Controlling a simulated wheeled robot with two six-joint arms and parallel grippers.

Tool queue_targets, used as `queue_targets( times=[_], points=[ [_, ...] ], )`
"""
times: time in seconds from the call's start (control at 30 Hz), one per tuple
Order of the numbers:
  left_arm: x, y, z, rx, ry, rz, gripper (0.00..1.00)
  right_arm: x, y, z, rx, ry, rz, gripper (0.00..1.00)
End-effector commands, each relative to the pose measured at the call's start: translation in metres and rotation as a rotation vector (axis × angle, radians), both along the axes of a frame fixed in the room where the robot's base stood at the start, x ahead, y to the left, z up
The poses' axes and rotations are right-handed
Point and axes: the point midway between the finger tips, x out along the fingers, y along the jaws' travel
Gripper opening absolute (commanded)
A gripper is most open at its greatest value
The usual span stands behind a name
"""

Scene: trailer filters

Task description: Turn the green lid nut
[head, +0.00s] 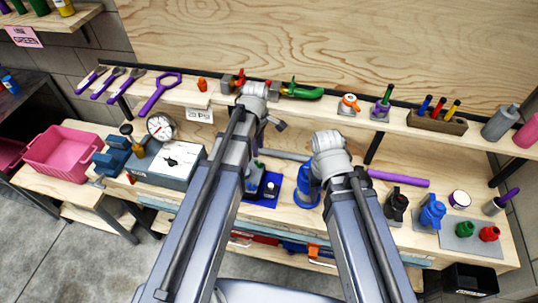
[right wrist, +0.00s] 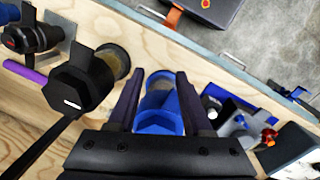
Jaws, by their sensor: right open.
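A small green cap-like part (head: 465,229) lies on a grey mat (head: 457,242) at the right end of the bench; I cannot tell if it is the lid nut. No green nut shows in the right wrist view. My right gripper (right wrist: 159,78) is open, its dark fingers on either side of a blue upright part (right wrist: 160,108). Whether they touch it is unclear. This blue part (head: 307,188) also shows in the head view, beside my right wrist. My left gripper (head: 268,118) is near the shelf edge, its fingers mostly hidden by my arm.
A black hexagonal cap on an amber body (right wrist: 82,88) stands beside my right gripper. The shelf holds a purple ring wrench (head: 160,92) and a green-handled valve (head: 304,92). A pink bin (head: 65,153) is left.

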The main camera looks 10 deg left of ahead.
Motion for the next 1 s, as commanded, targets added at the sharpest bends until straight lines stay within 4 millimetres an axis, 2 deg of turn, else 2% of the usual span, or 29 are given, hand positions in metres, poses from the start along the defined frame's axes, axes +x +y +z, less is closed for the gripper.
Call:
queue_targets(
  times=[0.27,0.47,1.0],
  points=[
    [0.002,0.002,-0.001,-0.001,-0.001,0.023,0.39,0.000,0.000,-0.002,0.000,0.000,0.000,0.50],
    [0.002,0.001,-0.012,-0.001,-0.001,0.021,0.39,0.000,0.000,-0.012,0.000,0.000,0.000,0.50],
    [0.001,0.001,-0.074,-0.001,-0.001,0.020,0.39,0.000,0.000,-0.074,0.000,0.000,-0.001,0.50]
  ],
)
